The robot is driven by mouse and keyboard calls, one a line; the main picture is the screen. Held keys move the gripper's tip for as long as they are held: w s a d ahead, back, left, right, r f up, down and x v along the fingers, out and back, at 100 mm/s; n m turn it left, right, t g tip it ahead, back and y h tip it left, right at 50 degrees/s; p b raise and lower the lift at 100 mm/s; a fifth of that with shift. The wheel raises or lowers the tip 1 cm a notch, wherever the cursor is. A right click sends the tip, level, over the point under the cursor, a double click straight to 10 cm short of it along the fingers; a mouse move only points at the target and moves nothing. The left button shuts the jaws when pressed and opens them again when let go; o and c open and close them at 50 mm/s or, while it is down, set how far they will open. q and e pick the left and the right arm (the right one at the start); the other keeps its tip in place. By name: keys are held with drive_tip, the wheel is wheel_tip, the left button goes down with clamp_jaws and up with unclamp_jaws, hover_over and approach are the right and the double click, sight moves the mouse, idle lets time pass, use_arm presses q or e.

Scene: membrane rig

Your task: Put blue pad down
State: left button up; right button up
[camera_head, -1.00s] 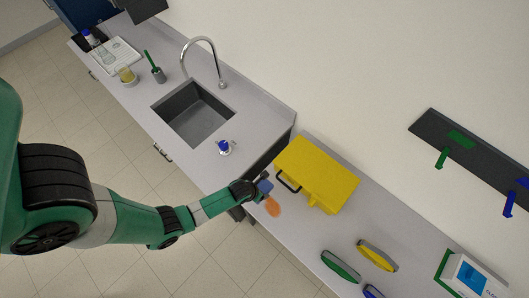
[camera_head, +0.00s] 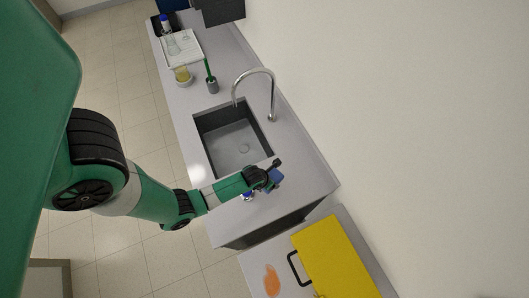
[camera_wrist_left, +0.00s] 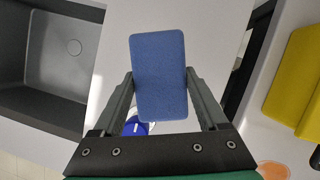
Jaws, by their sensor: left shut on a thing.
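The blue pad (camera_wrist_left: 158,78) is a small flat rectangular block. My left gripper (camera_wrist_left: 160,90) is shut on it, with a finger on each long side. In the head view the gripper (camera_head: 268,176) holds the pad (camera_head: 275,179) over the counter (camera_head: 307,178), beside the near end of the sink. The pad seems held above the surface; the exact height is hard to tell. A blue-capped item (camera_head: 247,196) stands on the counter, partly hidden by my left arm, and its cap (camera_wrist_left: 135,126) shows behind the pad in the wrist view. My right gripper is not in view.
The sink (camera_head: 232,140) with its tall tap (camera_head: 272,95) lies beyond the gripper. A yellow case (camera_head: 335,262) and an orange stain (camera_head: 271,281) are on the separate nearer bench, across a dark gap. Free counter lies right of the pad.

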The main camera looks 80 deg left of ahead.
use_arm(q)
drive_tip(key=shift+s+a+f, duration=0.2)
drive_tip(key=shift+s+a, duration=0.05)
drive_tip(key=shift+a, duration=0.1)
drive_tip(key=shift+s+d+f, duration=0.1)
drive_tip(key=shift+s+d, duration=0.05)
drive_tip(key=shift+d, duration=0.15)
wheel_tip(320, 180, down, 4)
drive_tip(key=b, duration=0.3)
drive_tip(key=shift+d+b, duration=0.1)
drive_tip(key=shift+b, duration=0.3)
drive_tip(key=shift+f, duration=0.25)
drive_tip(key=shift+f+b, duration=0.55)
drive_tip(key=shift+f, duration=1.1)
drive_tip(key=shift+f, duration=0.15)
drive_tip(key=o, duration=1.2)
